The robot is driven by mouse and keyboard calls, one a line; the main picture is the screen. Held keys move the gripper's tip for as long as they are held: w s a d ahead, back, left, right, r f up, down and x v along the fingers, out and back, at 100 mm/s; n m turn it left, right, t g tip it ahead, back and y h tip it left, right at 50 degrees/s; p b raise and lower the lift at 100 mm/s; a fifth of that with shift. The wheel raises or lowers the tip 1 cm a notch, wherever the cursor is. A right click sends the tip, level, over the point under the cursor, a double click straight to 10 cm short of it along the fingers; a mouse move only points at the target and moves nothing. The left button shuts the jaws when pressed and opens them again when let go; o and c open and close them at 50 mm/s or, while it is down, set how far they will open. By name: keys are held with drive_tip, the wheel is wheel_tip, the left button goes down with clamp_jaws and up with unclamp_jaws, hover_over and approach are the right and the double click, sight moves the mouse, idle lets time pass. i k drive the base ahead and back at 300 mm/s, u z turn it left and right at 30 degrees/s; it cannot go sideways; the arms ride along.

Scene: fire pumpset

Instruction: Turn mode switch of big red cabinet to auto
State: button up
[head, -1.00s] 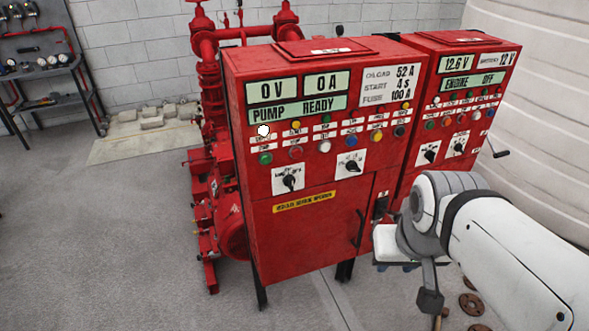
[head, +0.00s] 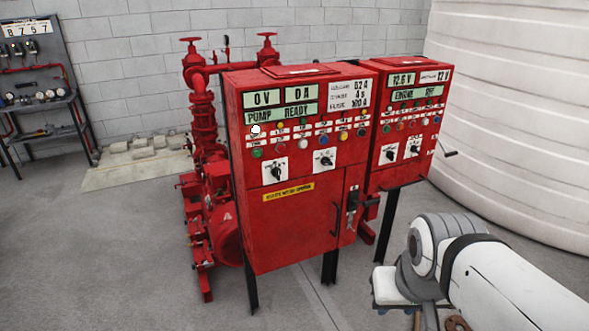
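The big red cabinet (head: 290,225) stands left of centre in the head view, with its front panel facing me. Two black rotary switches on white plates sit on its panel: a left switch (head: 275,171) and a right switch (head: 324,160). Their labels are too small to read, so I cannot tell which is the mode switch or its exact setting. My arm (head: 515,285) reaches in from the lower right, well apart from the cabinet.
A smaller red cabinet (head: 405,160) stands on the right, beside a large white tank (head: 510,110). Red pump pipework (head: 203,125) is behind and left of the big cabinet. A dark tool rack (head: 45,75) is at far left.

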sight(276, 172)
drive_tip(key=z, duration=0.1)
drive_tip(key=i, duration=1)
drive_tip(key=z, duration=0.05)
